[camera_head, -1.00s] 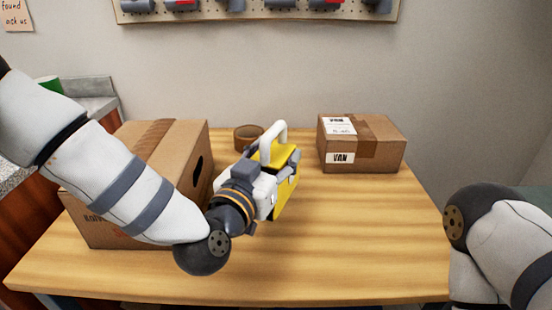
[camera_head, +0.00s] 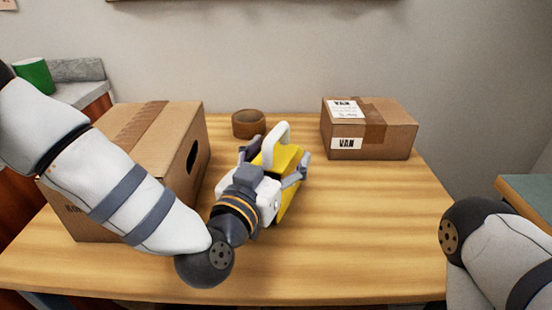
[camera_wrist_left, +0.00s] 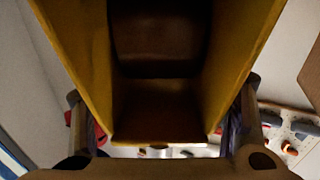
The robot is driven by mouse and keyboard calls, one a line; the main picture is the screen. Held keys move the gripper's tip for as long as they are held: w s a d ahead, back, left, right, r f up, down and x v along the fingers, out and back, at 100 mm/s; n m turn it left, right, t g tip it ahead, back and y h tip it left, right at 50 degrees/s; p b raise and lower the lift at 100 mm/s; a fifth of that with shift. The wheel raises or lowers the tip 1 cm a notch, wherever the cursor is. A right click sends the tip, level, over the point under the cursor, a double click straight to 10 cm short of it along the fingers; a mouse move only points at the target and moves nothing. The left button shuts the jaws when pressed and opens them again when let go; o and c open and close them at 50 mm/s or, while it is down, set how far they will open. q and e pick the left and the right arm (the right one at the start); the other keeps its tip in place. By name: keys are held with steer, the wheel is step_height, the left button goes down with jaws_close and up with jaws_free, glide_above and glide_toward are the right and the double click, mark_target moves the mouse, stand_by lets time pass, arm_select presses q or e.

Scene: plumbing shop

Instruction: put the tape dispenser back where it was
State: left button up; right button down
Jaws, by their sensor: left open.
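The tape dispenser (camera_head: 288,190), a yellow body with a white arched handle, stands near the middle of the wooden table. My left gripper (camera_head: 276,160) reaches it from the near left. Its jaws are open, with one finger at each side of the dispenser; whether they touch it I cannot tell. The gripper's wrist hides the dispenser's near left part. In the left wrist view, the dispenser's yellow walls and dark brown inside (camera_wrist_left: 160,95) fill the middle, between the spread fingers (camera_wrist_left: 160,125). My right arm shows at the right edge, its gripper out of view.
A large open-handled cardboard box (camera_head: 185,190) stands left, partly behind my left arm. A brown tape roll (camera_head: 249,124) lies behind the dispenser. A labelled carton (camera_head: 390,135) stands at the back right. The table's right front (camera_head: 370,240) is clear.

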arm_select(q)
steer(key=v, duration=1.2)
steer(key=shift+p, duration=0.35)
arm_select(e)
steer(key=shift+w+r, duration=0.35)
